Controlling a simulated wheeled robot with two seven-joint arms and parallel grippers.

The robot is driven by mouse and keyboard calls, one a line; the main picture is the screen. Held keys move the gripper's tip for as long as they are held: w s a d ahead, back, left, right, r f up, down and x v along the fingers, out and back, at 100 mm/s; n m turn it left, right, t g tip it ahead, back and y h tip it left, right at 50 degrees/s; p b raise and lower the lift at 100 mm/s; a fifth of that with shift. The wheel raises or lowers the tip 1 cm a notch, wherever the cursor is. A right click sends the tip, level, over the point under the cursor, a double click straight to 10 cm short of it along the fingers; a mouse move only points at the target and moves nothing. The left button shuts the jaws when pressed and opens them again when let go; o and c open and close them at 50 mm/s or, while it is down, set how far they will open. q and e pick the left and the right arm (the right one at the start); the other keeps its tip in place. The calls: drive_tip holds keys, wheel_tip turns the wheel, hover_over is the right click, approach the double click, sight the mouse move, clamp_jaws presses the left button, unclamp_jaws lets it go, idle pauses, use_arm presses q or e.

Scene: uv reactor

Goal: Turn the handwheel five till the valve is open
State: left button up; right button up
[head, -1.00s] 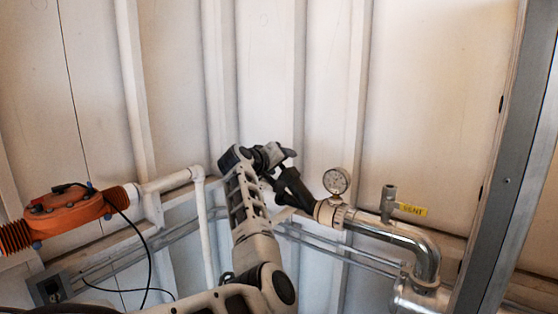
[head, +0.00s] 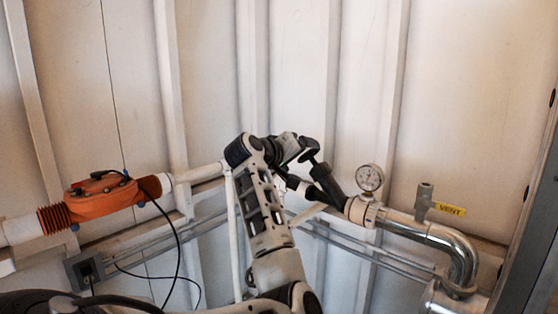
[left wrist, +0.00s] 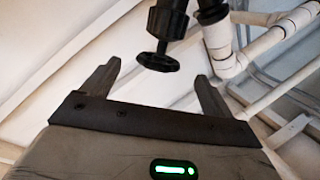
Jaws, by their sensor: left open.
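The handwheel (left wrist: 158,62) is a small black round knob on a black stem. In the left wrist view it sits between and slightly beyond the two fingertips of my left gripper (left wrist: 158,72), which is open. I see no contact. In the head view the black handwheel (head: 310,143) tops the slanted black valve body (head: 328,182) on the pipe. My left gripper (head: 292,150) is close to its left side there, its fingers hard to make out. No number shows on the wheel. My right gripper is not in view.
A pressure gauge (head: 369,178) stands on the pipe just right of the valve. Further right are a yellow VENT tag (head: 450,209) and a shiny pipe elbow (head: 462,255). An orange reactor unit (head: 103,195) with loose cables is at left. A panelled white wall is behind.

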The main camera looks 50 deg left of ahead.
use_arm(q)
drive_tip(key=b+v, duration=0.1)
drive_tip(key=v, duration=0.7)
drive_tip(key=shift+s, duration=0.2)
drive_tip(key=d+f+m+g, duration=0.1)
drive_tip(key=d+f+m, duration=0.3)
drive_tip(key=d+f, duration=0.7)
drive_tip(key=d+f+m+g, duration=0.1)
drive_tip(key=d+f+m, duration=0.35)
drive_tip(key=f, duration=1.25)
drive_tip(key=s+d+f+m+g+h, duration=0.2)
drive_tip(key=s+d+f+m+h, duration=0.3)
drive_tip(key=s+d+f, duration=1.1)
drive_tip(key=s+d, duration=0.2)
drive_tip(key=d, duration=0.2)
drive_tip(key=shift+s+f+h, duration=0.2)
drive_tip(key=shift+s+h, duration=0.2)
